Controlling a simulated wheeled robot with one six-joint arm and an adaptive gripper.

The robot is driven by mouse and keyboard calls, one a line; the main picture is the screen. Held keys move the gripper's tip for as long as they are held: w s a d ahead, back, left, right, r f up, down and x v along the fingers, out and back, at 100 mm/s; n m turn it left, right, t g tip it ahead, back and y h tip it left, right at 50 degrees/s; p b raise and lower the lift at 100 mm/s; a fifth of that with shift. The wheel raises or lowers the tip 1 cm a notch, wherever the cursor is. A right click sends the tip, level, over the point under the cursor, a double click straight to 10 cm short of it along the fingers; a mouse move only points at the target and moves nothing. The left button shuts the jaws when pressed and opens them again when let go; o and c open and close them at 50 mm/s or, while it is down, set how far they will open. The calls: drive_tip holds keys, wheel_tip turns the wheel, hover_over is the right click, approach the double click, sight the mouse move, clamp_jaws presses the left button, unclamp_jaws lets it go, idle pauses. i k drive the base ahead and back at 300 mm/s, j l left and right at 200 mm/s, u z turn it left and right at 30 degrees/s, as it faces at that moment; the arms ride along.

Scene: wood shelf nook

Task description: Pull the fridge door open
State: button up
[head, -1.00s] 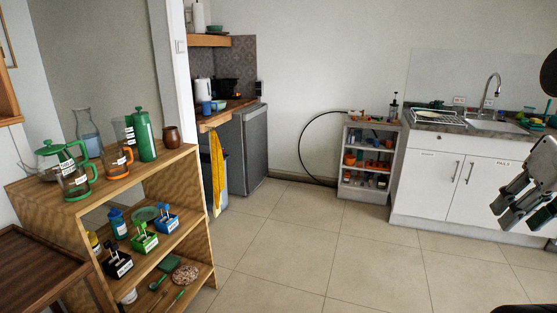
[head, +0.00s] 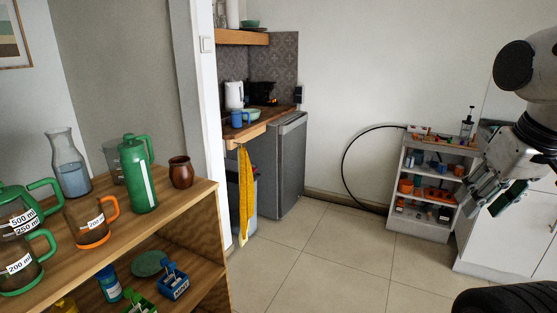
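My gripper (head: 474,207) hangs at the right of the view, in front of the small shelf and white cabinet and well apart from the fridge. Its fingers point down and left, seen from the side. Nothing shows between them, and whether they are open is unclear.
A wooden shelf (head: 190,222) with jugs and a green flask (head: 138,175) fills the left foreground. A yellow towel (head: 246,195) hangs beside the fridge. A small grey shelf (head: 398,225) and a white cabinet (head: 508,238) stand right. Tiled floor (head: 330,255) before the fridge is clear.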

sight(292, 133)
drive_tip(key=i+l, duration=0.1)
drive_tip(key=i, duration=2.1)
drive_tip(key=i+l+u, duration=0.15)
drive_tip(key=i, duration=0.5)
drive_tip(key=i+l+u, duration=0.1)
drive_tip(key=i, duration=0.55)
